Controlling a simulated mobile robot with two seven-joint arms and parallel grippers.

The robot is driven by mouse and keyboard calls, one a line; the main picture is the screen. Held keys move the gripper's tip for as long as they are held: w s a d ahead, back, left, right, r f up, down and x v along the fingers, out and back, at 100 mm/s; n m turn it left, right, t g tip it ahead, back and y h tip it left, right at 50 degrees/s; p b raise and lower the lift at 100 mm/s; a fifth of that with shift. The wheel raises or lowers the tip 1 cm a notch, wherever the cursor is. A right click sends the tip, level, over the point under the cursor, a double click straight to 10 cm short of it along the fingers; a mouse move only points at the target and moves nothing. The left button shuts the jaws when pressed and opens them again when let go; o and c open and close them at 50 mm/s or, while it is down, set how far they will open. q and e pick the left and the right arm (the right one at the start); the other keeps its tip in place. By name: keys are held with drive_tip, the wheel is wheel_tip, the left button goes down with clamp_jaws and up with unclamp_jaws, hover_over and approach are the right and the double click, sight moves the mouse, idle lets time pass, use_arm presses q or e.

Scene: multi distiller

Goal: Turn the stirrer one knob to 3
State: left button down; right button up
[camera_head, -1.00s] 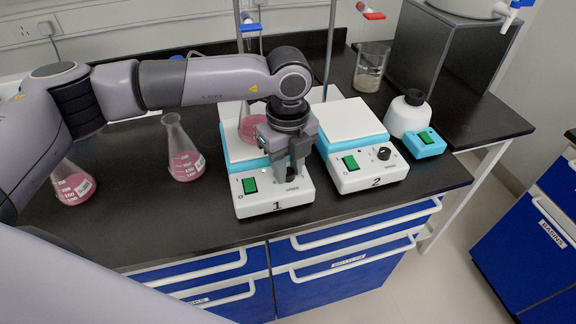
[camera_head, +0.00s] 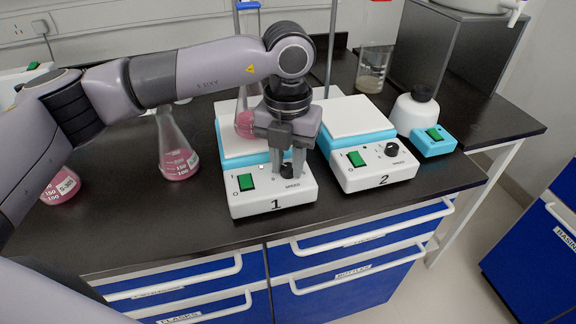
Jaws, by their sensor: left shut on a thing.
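Stirrer one (camera_head: 245,207) is a white and light-blue box marked "1", with a green switch (camera_head: 246,182) at its front left. Its small black knob (camera_head: 287,171) sits at the front right above the "SPEED" label. My left gripper (camera_head: 287,173) points down over the front of stirrer one. Its two fingers are shut on the knob, one on each side. The knob is partly hidden by the fingers, and its pointer and any scale cannot be read. My right gripper is not in view.
Stirrer two (camera_head: 377,180), with its own black knob (camera_head: 392,149), stands close on the right. A flask of pink liquid (camera_head: 178,160) stands left of stirrer one; another (camera_head: 245,122) is behind my gripper. A white bottle (camera_head: 410,112) and a beaker (camera_head: 372,72) stand at the right.

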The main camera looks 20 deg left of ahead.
use_arm(q)
drive_tip(key=m+b, duration=0.2)
drive_tip(key=m, duration=0.3)
drive_tip(key=shift+m, duration=0.4)
drive_tip(key=m+b, duration=0.1)
drive_tip(key=m, duration=0.2)
drive_tip(key=shift+m+b, duration=0.6)
drive_tip(key=shift+m, duration=1.2)
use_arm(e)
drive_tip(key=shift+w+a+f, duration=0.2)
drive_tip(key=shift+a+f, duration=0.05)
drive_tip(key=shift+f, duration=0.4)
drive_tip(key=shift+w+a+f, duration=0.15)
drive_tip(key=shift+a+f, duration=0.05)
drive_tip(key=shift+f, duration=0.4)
use_arm(q)
drive_tip(key=shift+r, duration=0.1)
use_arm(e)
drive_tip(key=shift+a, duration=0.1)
use_arm(q)
drive_tip(key=c, duration=0.9)
unclamp_jaws()
drive_tip(key=shift+o, duration=0.2)
